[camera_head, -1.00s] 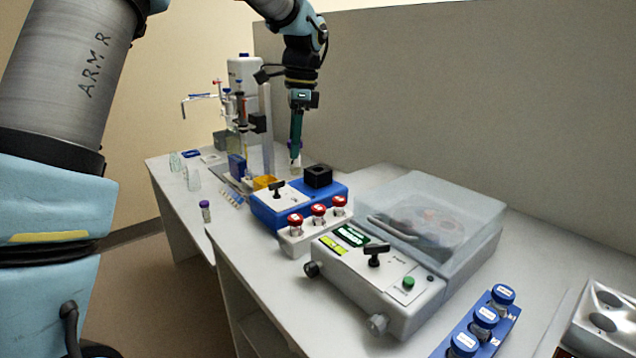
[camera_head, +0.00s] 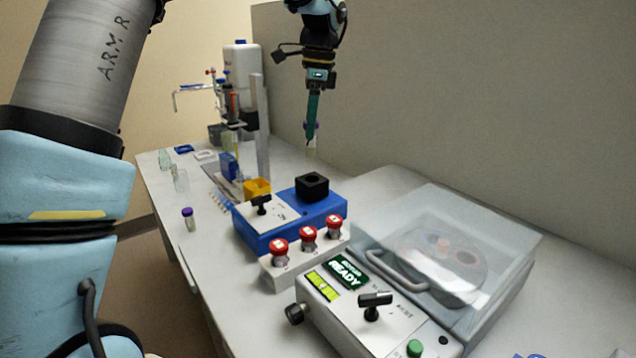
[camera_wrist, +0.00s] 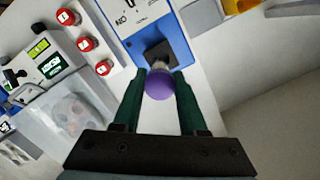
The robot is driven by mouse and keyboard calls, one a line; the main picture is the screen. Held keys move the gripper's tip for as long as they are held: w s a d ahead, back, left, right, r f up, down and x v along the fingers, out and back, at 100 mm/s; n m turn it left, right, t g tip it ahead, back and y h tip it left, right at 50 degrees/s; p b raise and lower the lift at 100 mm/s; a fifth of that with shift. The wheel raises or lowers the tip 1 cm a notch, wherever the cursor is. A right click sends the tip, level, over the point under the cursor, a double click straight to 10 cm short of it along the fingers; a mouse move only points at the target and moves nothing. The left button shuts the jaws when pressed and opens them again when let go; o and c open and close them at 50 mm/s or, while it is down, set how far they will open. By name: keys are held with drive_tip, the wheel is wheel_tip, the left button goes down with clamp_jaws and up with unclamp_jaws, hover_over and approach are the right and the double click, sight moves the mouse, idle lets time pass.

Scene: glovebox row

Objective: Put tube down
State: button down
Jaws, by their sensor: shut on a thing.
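My gripper (camera_head: 312,128) is shut on a tube with a purple cap (camera_wrist: 160,84). In the head view the tube (camera_head: 311,148) hangs below the green fingers, roughly upright, above and behind the blue device (camera_head: 270,235). The blue device has a black square block (camera_head: 312,186) on top; in the wrist view this block (camera_wrist: 161,53) lies just beyond the purple cap. The tube appears clear of the block, with a gap below it in the head view. The tube's lower part is mostly hidden by its cap in the wrist view.
A white rack with several red-capped tubes (camera_head: 308,238) stands in front of the blue device. A centrifuge with a clear lid (camera_head: 455,225) stands at right, its display lit. A purple-capped vial (camera_head: 188,218) stands near the left table edge. A yellow container (camera_head: 257,188) sits behind the device.

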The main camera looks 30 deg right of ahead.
wheel_tip(320, 180, down, 10)
drive_tip(key=shift+w+d+p, duration=0.15)
drive_tip(key=shift+p, duration=1.1)
drive_tip(key=shift+f, duration=0.15)
drive_tip(key=shift+c, duration=2.2)
unclamp_jaws()
drive_tip(key=r, duration=0.4)
drive_tip(key=d+r+b, duration=0.1)
drive_tip(key=r, duration=0.3)
drive_tip(key=r+b, duration=0.1)
drive_tip(key=r, duration=0.3)
drive_tip(key=shift+s+d+r, duration=0.15)
drive_tip(key=shift+s+d, duration=0.05)
drive_tip(key=shift+s, duration=0.05)
